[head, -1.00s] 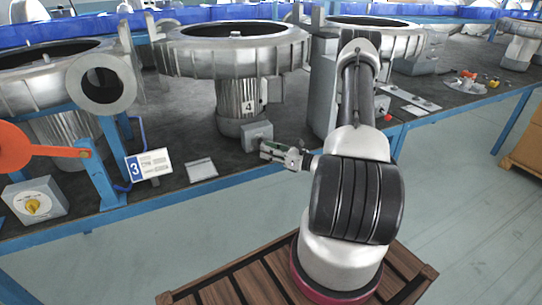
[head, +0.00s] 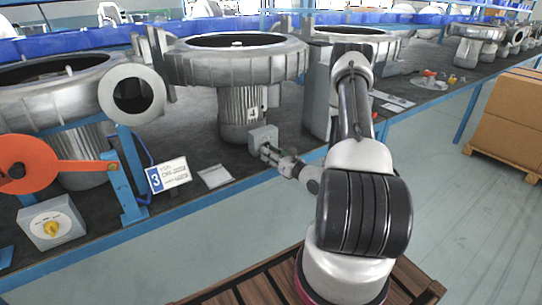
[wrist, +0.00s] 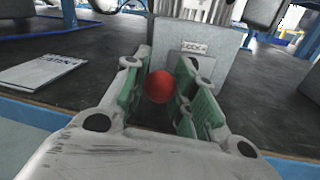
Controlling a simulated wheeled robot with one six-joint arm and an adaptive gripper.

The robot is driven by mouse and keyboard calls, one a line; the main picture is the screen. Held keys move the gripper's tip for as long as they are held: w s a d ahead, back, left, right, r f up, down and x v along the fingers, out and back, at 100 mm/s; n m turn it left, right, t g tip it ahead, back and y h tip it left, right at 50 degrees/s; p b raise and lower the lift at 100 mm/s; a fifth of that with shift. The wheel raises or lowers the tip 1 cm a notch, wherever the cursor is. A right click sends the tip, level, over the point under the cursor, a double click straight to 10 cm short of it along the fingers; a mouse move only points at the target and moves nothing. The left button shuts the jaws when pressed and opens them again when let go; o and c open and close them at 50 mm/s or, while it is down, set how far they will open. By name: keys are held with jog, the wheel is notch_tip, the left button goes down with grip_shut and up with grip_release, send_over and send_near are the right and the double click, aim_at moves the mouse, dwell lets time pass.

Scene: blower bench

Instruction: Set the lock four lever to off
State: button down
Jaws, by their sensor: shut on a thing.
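The lever's round red knob (wrist: 160,87) sits between the green finger pads of my gripper (wrist: 157,84) in the wrist view. The gripper is shut on it. Behind it stands a grey box (wrist: 205,65) with a small label that seems to read "LOCK 4". In the head view the same box (head: 263,136) is at the foot of the blower motor marked 4 (head: 240,108). My gripper (head: 268,152) is at the box's front there. The lever's shaft and its exact angle are hidden by the fingers.
A white card (head: 214,176) and a sign marked 3 (head: 168,174) lie left of the gripper. A grey box with a yellow knob (head: 52,228) and an orange disc with an arm (head: 28,165) are further left. The blue bench edge (head: 225,192) runs in front.

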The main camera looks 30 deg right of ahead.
jog(key=shift+a+f, duration=0.1)
jog(key=c, duration=1.1)
grip_release()
jog(key=shift+w, duration=0.1)
jog(key=shift+s+f, duration=0.1)
jog(key=shift+s, duration=0.2)
jog(key=v, duration=1.1)
jog(key=shift+s, duration=0.25)
